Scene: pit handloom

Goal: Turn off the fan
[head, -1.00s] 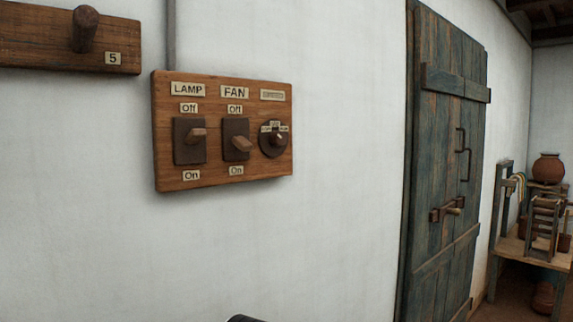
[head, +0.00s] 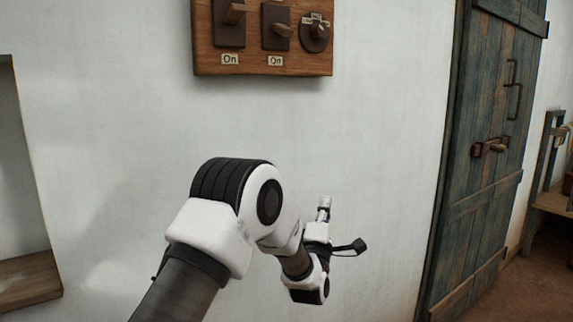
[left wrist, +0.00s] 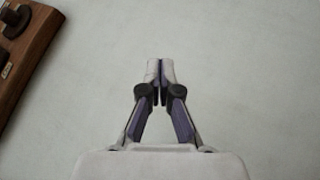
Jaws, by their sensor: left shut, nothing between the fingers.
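The fan switch (head: 277,30) is the middle of three controls on a wooden board (head: 262,68) at the top of the head view. It is a dark plate with a wooden lever, and an "On" label (head: 276,61) sits below it. Its "Off" label is cut off by the frame. My left gripper (head: 324,203) is below and to the right of the board, apart from it, fingers pointing up. In the left wrist view its fingers (left wrist: 160,70) are shut and empty, with the board's edge (left wrist: 32,55) at upper left. My right gripper is not in view.
The lamp switch (head: 231,22) is left of the fan switch, and a round dial (head: 315,35) is right of it. A weathered plank door (head: 480,200) stands at the right. The white wall (head: 390,130) between board and door is bare.

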